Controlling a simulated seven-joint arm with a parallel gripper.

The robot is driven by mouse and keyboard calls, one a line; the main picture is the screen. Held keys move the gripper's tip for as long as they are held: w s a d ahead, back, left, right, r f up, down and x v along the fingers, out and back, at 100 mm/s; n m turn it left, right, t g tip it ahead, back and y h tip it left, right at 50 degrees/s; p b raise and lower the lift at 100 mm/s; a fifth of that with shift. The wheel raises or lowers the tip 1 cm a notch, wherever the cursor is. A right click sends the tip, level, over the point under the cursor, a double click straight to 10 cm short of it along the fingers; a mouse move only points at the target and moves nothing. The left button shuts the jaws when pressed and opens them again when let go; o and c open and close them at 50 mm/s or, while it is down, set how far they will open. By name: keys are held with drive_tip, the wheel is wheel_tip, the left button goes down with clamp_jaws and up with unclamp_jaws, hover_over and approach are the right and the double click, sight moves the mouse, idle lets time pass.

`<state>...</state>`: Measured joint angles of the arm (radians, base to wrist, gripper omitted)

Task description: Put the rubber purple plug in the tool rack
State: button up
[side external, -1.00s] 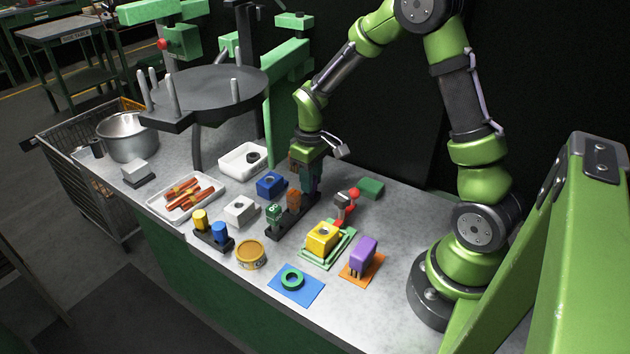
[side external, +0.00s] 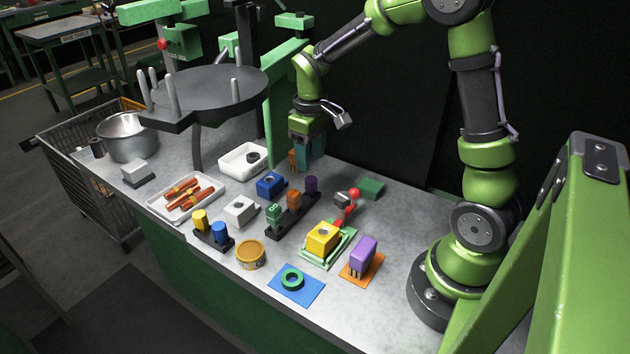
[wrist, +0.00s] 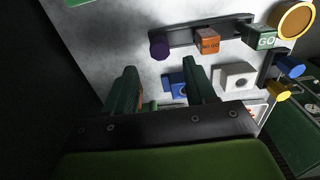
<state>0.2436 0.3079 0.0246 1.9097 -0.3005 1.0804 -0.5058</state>
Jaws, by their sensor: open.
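The purple plug (side external: 311,184) stands upright at the far end of the black tool rack (side external: 285,222), beside an orange-brown plug (side external: 293,199) and a green plug (side external: 274,213). In the wrist view the purple plug (wrist: 159,47) shows its faceted top at one end of the rack (wrist: 185,33). My gripper (side external: 303,164) is open and empty, behind and above the purple plug and apart from it. In the wrist view its two fingers (wrist: 160,70) are spread with nothing between them. How deep the plug sits in its slot cannot be told.
A blue block (side external: 270,184) and a white block (side external: 240,210) lie left of the rack. A yellow block (side external: 322,238) on a green base, a red-handled item (side external: 348,207) and a purple pronged block (side external: 363,254) stand to the right. A white bin (side external: 243,160) is behind.

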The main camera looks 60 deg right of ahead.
sight(311, 179)
drive_tip(key=s+a+r+m+t, duration=0.1)
drive_tip(key=s+a+r+t, duration=0.35)
drive_tip(key=r, duration=0.65)
drive_tip(key=s+a+r+m+t+y, duration=0.2)
drive_tip(key=s+a+m, duration=0.1)
drive_tip(key=s+a, duration=0.4)
drive_tip(key=shift+s+a+r+t, duration=0.15)
drive_tip(key=shift+s+r+t, duration=0.2)
drive_tip(key=shift+s, duration=0.9)
